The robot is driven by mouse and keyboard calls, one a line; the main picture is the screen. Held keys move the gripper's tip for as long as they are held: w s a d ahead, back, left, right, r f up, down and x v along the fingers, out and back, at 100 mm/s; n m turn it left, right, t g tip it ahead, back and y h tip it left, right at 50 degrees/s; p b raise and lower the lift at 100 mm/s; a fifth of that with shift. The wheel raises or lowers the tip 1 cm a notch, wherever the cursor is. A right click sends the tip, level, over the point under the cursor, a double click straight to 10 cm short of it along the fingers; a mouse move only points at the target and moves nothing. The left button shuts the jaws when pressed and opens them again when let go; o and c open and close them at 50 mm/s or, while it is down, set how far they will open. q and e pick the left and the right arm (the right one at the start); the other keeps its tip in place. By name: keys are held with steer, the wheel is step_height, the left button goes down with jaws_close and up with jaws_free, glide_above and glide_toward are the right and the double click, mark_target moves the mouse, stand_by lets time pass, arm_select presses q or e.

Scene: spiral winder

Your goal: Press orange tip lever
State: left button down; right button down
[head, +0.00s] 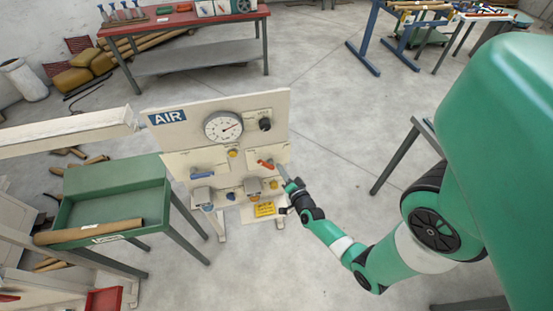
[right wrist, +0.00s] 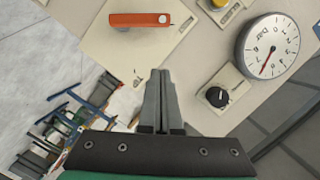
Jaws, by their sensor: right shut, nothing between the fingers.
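The orange tip lever (head: 265,164) sits on the right side of the upright cream AIR panel (head: 190,145). In the right wrist view the orange lever (right wrist: 140,19) lies across a light plate, with a round pivot at its right end. My right gripper (head: 284,172) is at the panel's right edge, just right of the lever. In the right wrist view the right gripper (right wrist: 160,75) is shut and empty, its tips pointing toward the lever with a visible gap in the picture. My left gripper is not in view.
The panel also carries a round gauge (head: 223,127), a black knob (head: 265,124), a blue lever (head: 203,176) and several yellow parts. A green tray table (head: 110,180) stands to the left. A red-topped bench (head: 185,18) stands behind. Floor right of the panel is open.

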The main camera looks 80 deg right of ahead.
steer(key=v, duration=0.3)
steer(key=shift+s+a+r, duration=0.1)
stand_by(0.4)
